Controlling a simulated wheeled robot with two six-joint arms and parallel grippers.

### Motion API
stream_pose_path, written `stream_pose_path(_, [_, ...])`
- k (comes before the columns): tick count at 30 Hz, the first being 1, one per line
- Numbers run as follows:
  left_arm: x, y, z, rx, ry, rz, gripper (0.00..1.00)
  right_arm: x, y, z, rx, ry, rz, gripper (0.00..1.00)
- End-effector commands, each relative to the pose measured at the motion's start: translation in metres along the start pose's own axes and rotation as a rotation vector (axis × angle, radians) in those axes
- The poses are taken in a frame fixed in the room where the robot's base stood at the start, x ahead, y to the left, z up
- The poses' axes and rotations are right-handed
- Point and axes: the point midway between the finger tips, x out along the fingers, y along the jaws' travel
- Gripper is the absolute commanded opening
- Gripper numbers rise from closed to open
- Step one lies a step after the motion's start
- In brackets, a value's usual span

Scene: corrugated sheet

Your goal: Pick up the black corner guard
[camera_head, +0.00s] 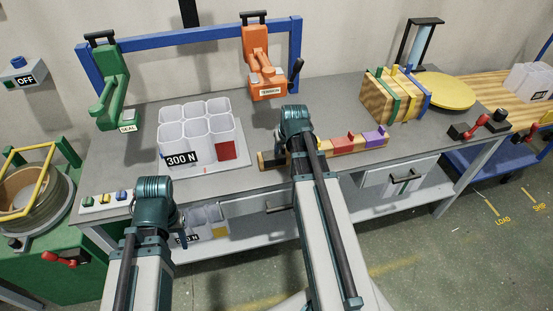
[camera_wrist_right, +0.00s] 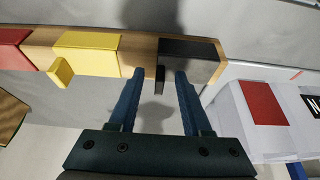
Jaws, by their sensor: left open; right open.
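The black corner guard (camera_wrist_right: 190,52) lies at one end of a wooden rack (camera_wrist_right: 228,50), with its small tab standing out. In the head view the guard (camera_head: 272,160) is at the rack's left end, partly covered by my right arm. My right gripper (camera_wrist_right: 160,74) is open, its two fingers on either side of the tab, with space between. Contact is not visible. My left gripper (camera_head: 180,238) hangs low in front of the bench, its fingers largely hidden by my left arm.
Yellow (camera_wrist_right: 88,52) and red (camera_wrist_right: 12,50) guards sit beside the black one; a purple guard (camera_head: 375,137) is at the far end. White cups (camera_head: 197,128) stand left of the rack.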

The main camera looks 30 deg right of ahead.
Motion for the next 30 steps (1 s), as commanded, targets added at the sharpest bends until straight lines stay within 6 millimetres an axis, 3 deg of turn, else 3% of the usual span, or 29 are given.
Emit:
stream_pose_path(2, [-0.001, -0.0001, 0.0001, 0.0, 0.0, 0.0, 0.5, -0.001, -0.0001, -0.0002, 0.0, 0.0, 0.0, 0.49])
stream_pose_path(9, [-0.001, -0.0001, 0.0001, 0.0, 0.0, 0.0, 0.5, -0.0011, 0.0, -0.0001, 0.0, 0.0, 0.0, 0.07])
stream_pose_path(11, [-0.001, -0.0001, 0.0001, 0.0, 0.0, 0.0, 0.5, -0.0011, 0.0, -0.0001, 0.0, 0.0, 0.0, 0.0])
stream_pose_path(30, [-0.0099, -0.0009, 0.0006, 0.0, 0.0, 0.0, 0.5, -0.0093, 0.0, -0.0035, 0.0, 0.0, 0.0, 0.0])
